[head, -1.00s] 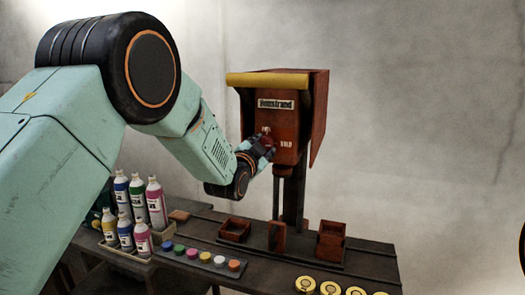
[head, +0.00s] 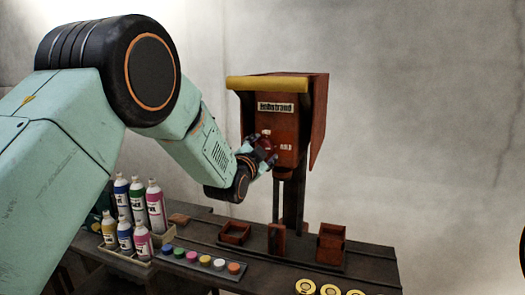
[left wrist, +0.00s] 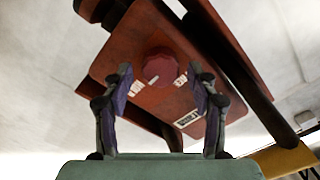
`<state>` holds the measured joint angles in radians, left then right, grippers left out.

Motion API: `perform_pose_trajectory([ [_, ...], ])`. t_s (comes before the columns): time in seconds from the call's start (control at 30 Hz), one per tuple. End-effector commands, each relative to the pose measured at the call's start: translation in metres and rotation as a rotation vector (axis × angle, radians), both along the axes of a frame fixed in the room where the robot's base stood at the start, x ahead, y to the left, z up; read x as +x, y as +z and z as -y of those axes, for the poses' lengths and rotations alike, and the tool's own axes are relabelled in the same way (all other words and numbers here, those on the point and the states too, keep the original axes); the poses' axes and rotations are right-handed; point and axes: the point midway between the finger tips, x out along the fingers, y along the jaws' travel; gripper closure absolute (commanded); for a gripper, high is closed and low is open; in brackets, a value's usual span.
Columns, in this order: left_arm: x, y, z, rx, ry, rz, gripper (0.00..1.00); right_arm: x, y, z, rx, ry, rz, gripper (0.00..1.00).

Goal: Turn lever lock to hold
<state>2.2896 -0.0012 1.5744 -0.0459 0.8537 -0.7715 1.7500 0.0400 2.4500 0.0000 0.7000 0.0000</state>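The red-brown Fennstrand-type box (head: 285,120) stands on a post at the back of the bench, with a yellow top edge. On its front is a dark red round knob (head: 266,142), with a small pale mark just above it and a white HOLD label (head: 286,148) to its right. My left gripper (head: 262,149) is at the knob and partly covers it. In the left wrist view the knob (left wrist: 159,68) lies between the two fingers, which are spread with a visible gap on each side. Small white labels flank the knob there. My right gripper is out of view.
The box's overhanging sides and yellow edge (head: 280,83) are near my left gripper.

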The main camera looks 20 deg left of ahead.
Motion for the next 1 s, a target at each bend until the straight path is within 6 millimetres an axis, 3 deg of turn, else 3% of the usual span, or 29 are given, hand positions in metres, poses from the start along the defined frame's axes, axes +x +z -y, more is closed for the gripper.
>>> perform_pose_trajectory([
  [0.43, -0.009, 0.001, -0.001, -0.002, 0.001, 0.001, 0.39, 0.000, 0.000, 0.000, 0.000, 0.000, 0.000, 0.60],
  [1.0, -0.094, 0.001, -0.004, -0.001, 0.001, -0.001, 0.39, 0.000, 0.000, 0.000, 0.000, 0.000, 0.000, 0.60],
])
